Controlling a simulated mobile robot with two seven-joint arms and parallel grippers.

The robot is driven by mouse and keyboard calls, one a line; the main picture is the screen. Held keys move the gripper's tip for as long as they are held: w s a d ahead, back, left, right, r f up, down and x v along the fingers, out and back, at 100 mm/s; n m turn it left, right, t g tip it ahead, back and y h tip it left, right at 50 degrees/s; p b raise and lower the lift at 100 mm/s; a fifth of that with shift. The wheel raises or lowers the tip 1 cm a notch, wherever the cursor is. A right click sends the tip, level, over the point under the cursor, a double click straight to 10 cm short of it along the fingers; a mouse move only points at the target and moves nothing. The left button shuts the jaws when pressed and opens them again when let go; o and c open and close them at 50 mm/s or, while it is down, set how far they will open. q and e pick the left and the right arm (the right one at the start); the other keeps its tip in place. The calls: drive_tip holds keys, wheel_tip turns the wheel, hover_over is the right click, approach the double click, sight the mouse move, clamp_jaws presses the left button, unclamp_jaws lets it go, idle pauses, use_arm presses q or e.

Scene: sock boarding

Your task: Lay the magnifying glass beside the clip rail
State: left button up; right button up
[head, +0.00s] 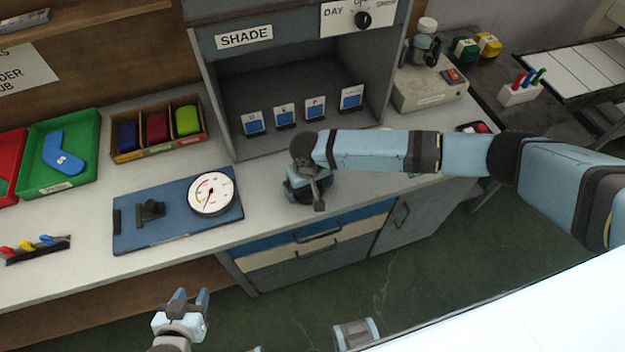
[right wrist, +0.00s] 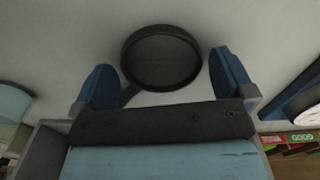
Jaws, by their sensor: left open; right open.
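The magnifying glass shows in the right wrist view as a dark round lens and rim (right wrist: 160,58) with a handle partly hidden by my gripper. It lies on the pale bench. My right gripper (right wrist: 165,78) is open, with one finger on each side of it; I cannot tell whether they touch it. In the head view my right gripper (head: 308,190) is low over the bench in front of the shade box and mostly hides the glass. The clip rail (head: 38,250), dark with coloured clips, is at the bench's left front. My left gripper (head: 188,297) is open and empty, in front of the bench.
A blue board (head: 150,235) with a round dial (head: 212,194) lies between the clip rail and my right gripper. Behind are a green tray (head: 88,165) and a box of coloured compartments (head: 157,155). The shade box (head: 225,70) rises behind my right gripper.

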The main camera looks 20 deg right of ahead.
drive_tip(key=shift+f, duration=0.45)
drive_tip(key=shift+c, duration=0.5)
drive_tip(key=c, duration=0.7)
drive_tip(key=shift+r, duration=0.1)
